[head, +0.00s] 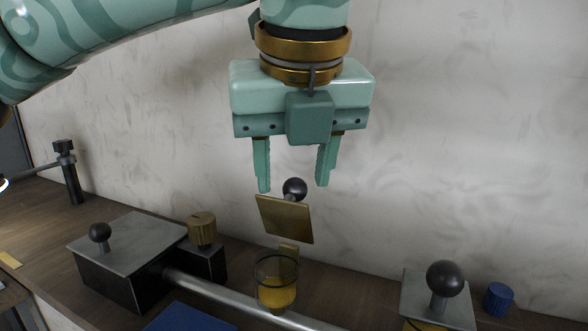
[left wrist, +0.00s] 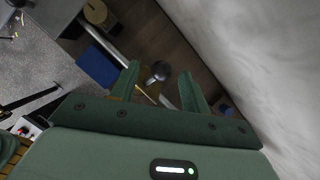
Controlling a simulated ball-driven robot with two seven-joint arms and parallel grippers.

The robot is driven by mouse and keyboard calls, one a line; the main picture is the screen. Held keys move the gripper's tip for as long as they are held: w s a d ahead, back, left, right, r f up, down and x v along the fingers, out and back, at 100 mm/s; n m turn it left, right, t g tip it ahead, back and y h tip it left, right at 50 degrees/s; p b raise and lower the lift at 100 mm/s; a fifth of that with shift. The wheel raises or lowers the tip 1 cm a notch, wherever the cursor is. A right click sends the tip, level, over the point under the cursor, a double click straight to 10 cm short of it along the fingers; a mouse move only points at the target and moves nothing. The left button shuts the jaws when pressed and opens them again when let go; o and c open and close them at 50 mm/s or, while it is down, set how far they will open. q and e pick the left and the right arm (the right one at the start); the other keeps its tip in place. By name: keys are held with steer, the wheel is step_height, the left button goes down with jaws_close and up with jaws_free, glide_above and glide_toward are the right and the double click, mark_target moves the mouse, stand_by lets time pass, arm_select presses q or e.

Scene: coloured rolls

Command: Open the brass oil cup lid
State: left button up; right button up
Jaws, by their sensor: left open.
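The brass lid (head: 284,219) is a square plate standing steeply tilted above the glass oil cup (head: 277,285), which holds yellow oil. The lid is clear of the cup's rim. A dark ball knob (head: 294,188) sits on the lid's back side. My left gripper (head: 293,187) points down with its fingers open and apart. In the head view the knob appears between the fingertips; I cannot tell whether they touch it. In the left wrist view the knob (left wrist: 158,72) also shows between the open fingers (left wrist: 158,88). My right gripper is not in view.
A dark box with a grey lid (head: 125,243) and knob stands left, with a ribbed brass cap (head: 202,229) beside it. A metal bar (head: 225,297) runs past the cup. A knobbed grey plate (head: 425,292) and blue cylinder (head: 498,299) are right. The wall (head: 470,130) is behind.

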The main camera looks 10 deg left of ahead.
arm_select(q)
steer(key=shift+w+f, duration=0.2)
steer(key=shift+f, duration=0.3)
steer(key=shift+s+d, duration=0.15)
steer(key=shift+d, duration=0.05)
steer(key=shift+a, duration=0.1)
steer(key=c, duration=1)
steer(key=shift+w+d+f+g+y, duration=0.2)
steer(key=shift+w+g+y, duration=0.1)
steer(key=shift+w+g, duration=0.5)
steer(key=shift+w+d+f+g+y, duration=0.25)
steer(key=shift+w+g, duration=0.2)
steer(key=shift+g, duration=0.55)
steer(key=shift+a, duration=0.1)
